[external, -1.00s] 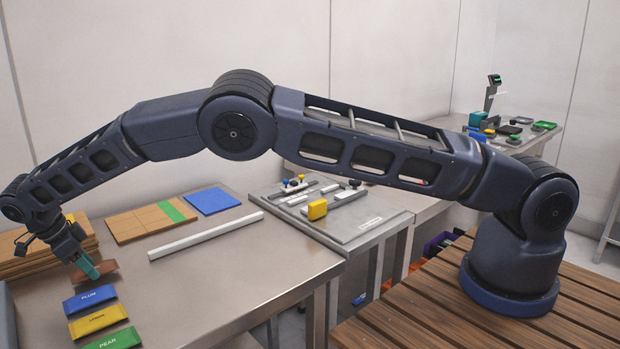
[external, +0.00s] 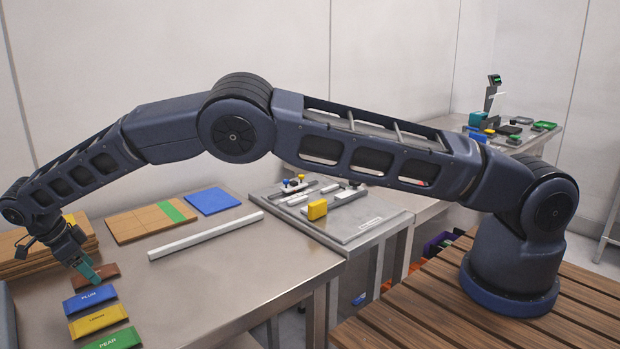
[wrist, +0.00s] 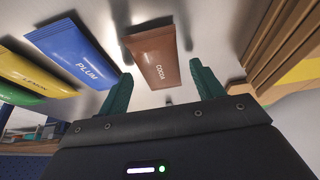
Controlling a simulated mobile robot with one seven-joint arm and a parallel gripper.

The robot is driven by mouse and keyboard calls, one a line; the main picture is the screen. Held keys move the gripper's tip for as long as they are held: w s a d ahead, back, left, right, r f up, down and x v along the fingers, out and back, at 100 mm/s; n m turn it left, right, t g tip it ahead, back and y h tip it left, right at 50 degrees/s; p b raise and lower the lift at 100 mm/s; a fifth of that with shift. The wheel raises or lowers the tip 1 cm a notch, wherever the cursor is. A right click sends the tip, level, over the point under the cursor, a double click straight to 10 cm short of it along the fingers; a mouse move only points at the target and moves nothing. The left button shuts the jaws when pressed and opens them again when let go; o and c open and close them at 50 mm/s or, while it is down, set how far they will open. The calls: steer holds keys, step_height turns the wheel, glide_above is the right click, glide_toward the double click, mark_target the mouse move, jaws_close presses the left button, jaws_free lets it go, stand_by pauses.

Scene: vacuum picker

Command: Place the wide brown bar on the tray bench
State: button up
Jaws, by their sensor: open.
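The wide brown bar is a flat brown packet marked COCOA (wrist: 155,58), lying on the steel table. In the external view the packet (external: 108,272) is just behind the blue PLUM packet and partly covered by my gripper. My gripper (external: 93,276) is low over it with teal fingers. In the wrist view the open fingers (wrist: 161,72) stand either side of the packet's near end, with gaps showing. I cannot tell whether the fingertips touch the table. A far bench (external: 553,131) at the back right carries black and green trays (external: 544,126).
Blue PLUM (external: 90,298), yellow LEMON (external: 97,319) and green PEAR (external: 110,341) packets lie in a row near the brown one. Stacked wooden boards (external: 40,262) stand close behind. A white bar (external: 205,236) crosses the steel table (external: 230,280). A fixture plate (external: 345,234) holds a yellow block.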

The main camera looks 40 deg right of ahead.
steer(key=v, duration=1.1)
steer(key=shift+r, duration=0.4)
steer(key=shift+a, duration=0.1)
